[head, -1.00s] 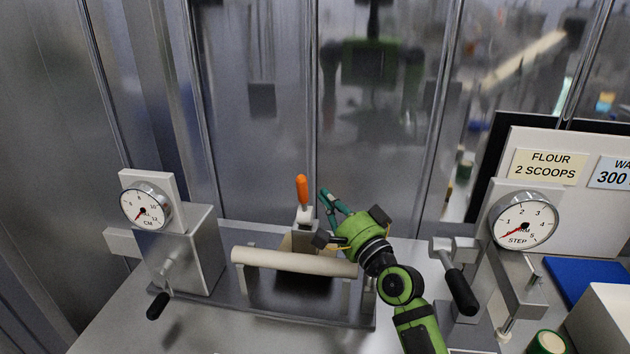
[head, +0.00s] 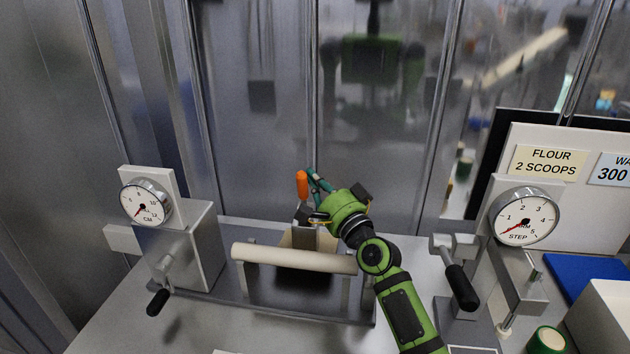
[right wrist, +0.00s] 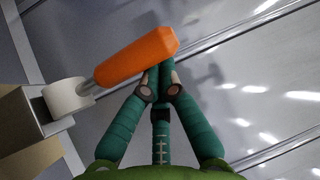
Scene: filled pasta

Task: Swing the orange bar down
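The orange bar (head: 302,186) stands upright on a pale mount behind the roller in the head view. It also shows in the right wrist view (right wrist: 130,60), lying across the picture with its free end at the fingertips. My right gripper (head: 315,181) is just right of the bar's upper part. In the right wrist view its teal fingers (right wrist: 163,78) come together at the tips, with nothing seen held between them. The bar hides part of the tips there, so I cannot tell whether they touch it. My left gripper is out of view.
A pale roller (head: 290,259) lies in front of the bar. A dial box (head: 190,250) with a black-handled crank stands at left. Another dial (head: 524,217) and a black-handled crank (head: 461,287) stand at right. Glossy metal panels rise close behind.

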